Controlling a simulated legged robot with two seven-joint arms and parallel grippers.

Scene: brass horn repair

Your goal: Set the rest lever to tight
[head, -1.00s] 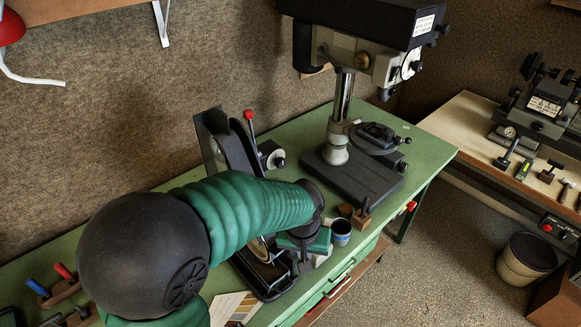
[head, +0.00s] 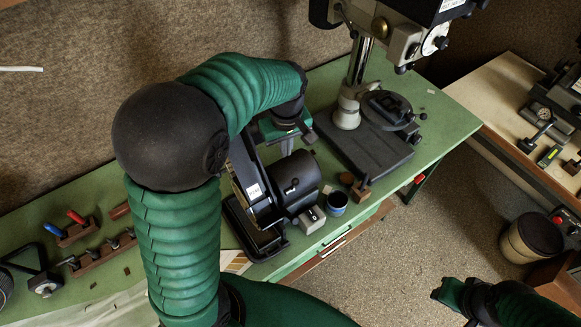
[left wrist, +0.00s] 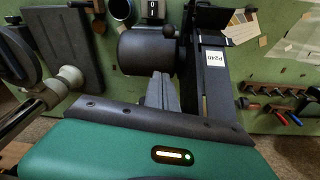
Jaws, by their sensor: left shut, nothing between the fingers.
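The black belt grinder (head: 262,205) stands on the green bench; its belt arm with the P240 label (left wrist: 215,58) and black drum-shaped body (left wrist: 147,50) show in the left wrist view. A small dark lever-like part (head: 292,186) sits on the drum; I cannot tell whether it is the rest lever. The red-balled lever seen earlier is hidden behind my left arm. My left gripper (head: 287,148) is shut and empty, above and behind the drum; its fingers (left wrist: 160,80) point towards the grinder. My right gripper (head: 448,293) is at lower right, clear of the bench, its fingers unclear.
A drill press (head: 368,145) stands right of the grinder. Tool racks (head: 75,231) lie at left. A bin (head: 530,240) stands on the floor.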

